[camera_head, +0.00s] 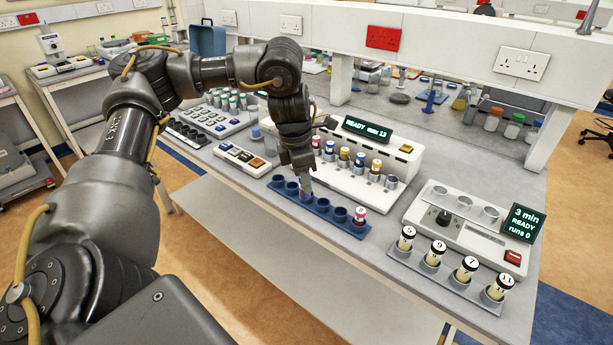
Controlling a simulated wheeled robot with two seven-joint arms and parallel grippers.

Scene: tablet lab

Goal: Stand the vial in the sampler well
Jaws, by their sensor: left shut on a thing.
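My left gripper (305,192) points down over the blue rack (347,229) and is shut on the vial, which is mostly hidden between the fingers at one of the rack's holes. I cannot tell whether the vial is seated or lifted. Another vial with a pink cap (361,212) stands in the rack's right end. Behind the rack, a white machine (405,149) with a green "READY max 13" display holds several vials with coloured caps in front, and an empty-looking grey well (391,182) shows at its right end. I cannot tell which well is the sampler's. My right gripper is out of view.
At right stands a white device (470,236) with a "3 min READY" display and round wells. In front of it, a grey rack (399,254) holds several numbered vials. Left of the blue rack are a button panel (242,158) and a keypad tray (210,118).

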